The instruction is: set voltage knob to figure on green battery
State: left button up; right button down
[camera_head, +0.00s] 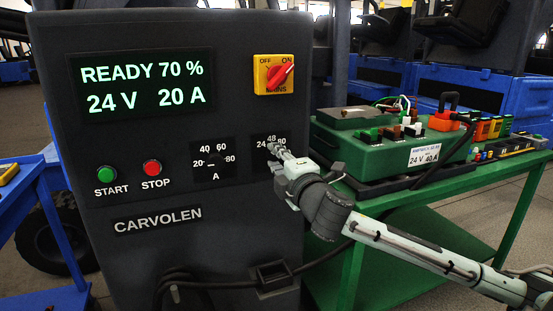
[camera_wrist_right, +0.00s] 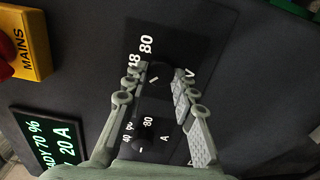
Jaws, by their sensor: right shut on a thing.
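The charger's display (camera_head: 142,84) reads READY 70 %, 24 V, 20 A. The green battery (camera_head: 372,146) stands on the green table to the right, and its label reads 24 V 40 A. My right gripper (camera_head: 275,149) is at the voltage dial plate (camera_head: 258,141), marked 24, 48 and 80, and hides the knob in the head view. In the right wrist view the dark voltage knob (camera_wrist_right: 160,76) is between the fingertips (camera_wrist_right: 157,77) of my right gripper, which is shut on it. Its pointer direction is hard to make out. My left gripper is not in view.
The current knob (camera_head: 214,166) is just left of the voltage dial. The red mains switch (camera_head: 278,74) on its yellow plate is above. The green START button (camera_head: 105,174) and red STOP button (camera_head: 152,168) are at the left. The green table (camera_head: 400,196) borders my right arm.

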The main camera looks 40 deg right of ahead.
jog(key=c, duration=1.2)
grip_release()
jog(key=shift+v, duration=3.75)
jog(key=s+d+f+m+g, duration=0.1)
jog(key=d+f+m+g, duration=0.15)
jog(key=f, duration=0.85)
jog(key=s+d+f+m+g, duration=0.2)
jog(key=f+m+g, duration=0.1)
jog(key=f, duration=0.8)
jog(key=s+d+f+m+g, duration=0.1)
jog(key=d+f+m+g, duration=0.15)
jog(key=f, duration=0.95)
jog(key=s+a+f+m+g+y, duration=0.1)
jog(key=s+a+f, duration=0.3)
jog(key=f, duration=0.5)
jog(key=s+a+f+m+g+y, duration=0.1)
jog(key=s+a+f+m+g, duration=0.1)
jog(key=s+a+f, duration=0.3)
jog(key=s+a+f+m+g+y, duration=0.1)
jog(key=s+a+f+g, duration=0.3)
jog(key=s+f, duration=0.7)
jog(key=shift+s+a+f+m, duration=0.1)
jog(key=shift+a+f+m, duration=0.15)
jog(key=shift+f, duration=0.3)
jog(key=shift+s+a+f+m, duration=0.1)
jog(key=shift+a+f+m, duration=0.15)
jog(key=shift+f, duration=0.3)
jog(key=shift+s+a+f+m, duration=0.1)
jog(key=shift+a+f+m, duration=0.15)
jog(key=shift+f, duration=0.25)
